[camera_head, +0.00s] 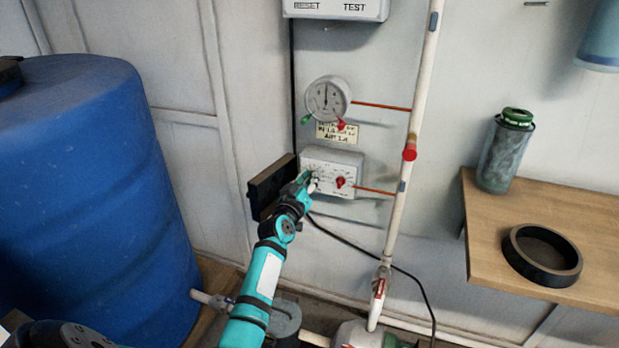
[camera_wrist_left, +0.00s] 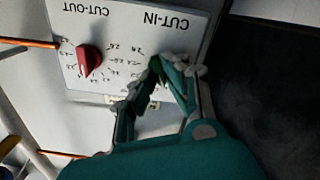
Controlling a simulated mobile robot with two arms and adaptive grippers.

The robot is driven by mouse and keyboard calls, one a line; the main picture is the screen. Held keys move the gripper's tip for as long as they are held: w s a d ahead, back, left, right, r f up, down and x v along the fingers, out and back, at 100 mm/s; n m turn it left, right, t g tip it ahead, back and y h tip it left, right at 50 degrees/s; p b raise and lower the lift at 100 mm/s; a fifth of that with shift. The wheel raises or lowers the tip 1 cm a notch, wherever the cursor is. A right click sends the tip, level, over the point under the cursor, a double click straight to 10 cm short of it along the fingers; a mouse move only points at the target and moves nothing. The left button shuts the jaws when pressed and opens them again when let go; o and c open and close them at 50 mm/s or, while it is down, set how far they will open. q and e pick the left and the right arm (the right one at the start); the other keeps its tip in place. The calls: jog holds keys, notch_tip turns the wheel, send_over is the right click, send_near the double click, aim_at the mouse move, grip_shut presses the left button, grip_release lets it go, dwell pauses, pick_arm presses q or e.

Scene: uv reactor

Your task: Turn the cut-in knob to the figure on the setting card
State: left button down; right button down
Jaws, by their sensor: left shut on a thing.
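The white control box (camera_head: 345,158) is on the wall, with two dials. Its red cut-out knob (camera_head: 341,182) also shows in the left wrist view (camera_wrist_left: 90,58), where the box is upside down. My left gripper (camera_head: 309,181) is at the cut-in dial. In the left wrist view its fingers (camera_wrist_left: 160,80) are shut on the green cut-in knob (camera_wrist_left: 155,68), which they mostly cover. The knob's pointer and exact figure cannot be read. The setting card (camera_head: 337,133) is a small pale-yellow label above the box; its writing is too small to read surely. My right gripper is not in view.
A round gauge (camera_head: 327,98) with green and red markers hangs above the card. A dark open cover (camera_head: 268,187) stands out left of the box. A white pipe (camera_head: 412,130) runs to the right. A blue barrel (camera_head: 90,190) fills the left, and a wooden shelf (camera_head: 490,222) is at right.

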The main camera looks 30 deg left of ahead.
pick_arm(q)
jog(key=shift+n, duration=0.5)
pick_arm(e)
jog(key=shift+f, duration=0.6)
pick_arm(q)
jog(key=c, duration=1.4)
grip_release()
jog(key=v, duration=1.2)
jog(key=shift+f, duration=0.1)
